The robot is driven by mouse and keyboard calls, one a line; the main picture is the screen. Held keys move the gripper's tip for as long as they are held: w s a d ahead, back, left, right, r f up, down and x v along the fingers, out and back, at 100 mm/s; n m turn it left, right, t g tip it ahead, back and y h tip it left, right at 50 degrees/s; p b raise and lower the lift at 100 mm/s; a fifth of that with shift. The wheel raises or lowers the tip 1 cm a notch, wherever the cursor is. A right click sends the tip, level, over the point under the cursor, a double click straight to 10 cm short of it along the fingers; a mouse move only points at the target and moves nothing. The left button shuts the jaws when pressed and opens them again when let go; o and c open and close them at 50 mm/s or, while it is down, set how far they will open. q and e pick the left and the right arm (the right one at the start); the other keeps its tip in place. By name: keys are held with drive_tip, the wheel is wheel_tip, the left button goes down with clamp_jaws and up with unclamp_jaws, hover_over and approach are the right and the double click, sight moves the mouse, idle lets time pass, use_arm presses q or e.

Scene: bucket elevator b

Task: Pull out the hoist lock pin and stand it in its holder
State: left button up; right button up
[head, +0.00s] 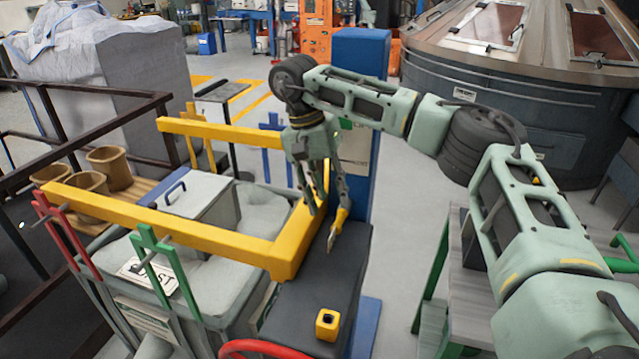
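My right gripper (328,208) hangs fingers-down over the dark box (310,300), beside the yellow frame (220,240). Its two fingers look apart. A small yellow piece with a pale, pointed lower end, seemingly the lock pin (341,217), slants down at the right fingertip, above the box top. I cannot tell whether the fingers grip it or whether its tip touches the box. A yellow block with a dark hole on top, seemingly the pin holder (327,324), stands on the near part of the box; the hole looks empty. My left gripper is not in view.
A blue post (358,120) stands just behind my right gripper. Left are a grey bin with a lidded box (195,195), a green upright (150,245) and a red upright (62,228). A red curved bar (262,348) is near the holder. Open floor lies right of the box.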

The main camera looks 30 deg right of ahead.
sight(337, 223)
drive_tip(key=x, duration=0.2)
drive_tip(key=p+x, duration=0.1)
drive_tip(key=x, duration=0.2)
drive_tip(key=shift+s+f+p, duration=0.35)
drive_tip(key=shift+p, duration=0.05)
drive_tip(key=shift+f, duration=0.4)
drive_tip(key=shift+c, duration=0.3)
clamp_jaws()
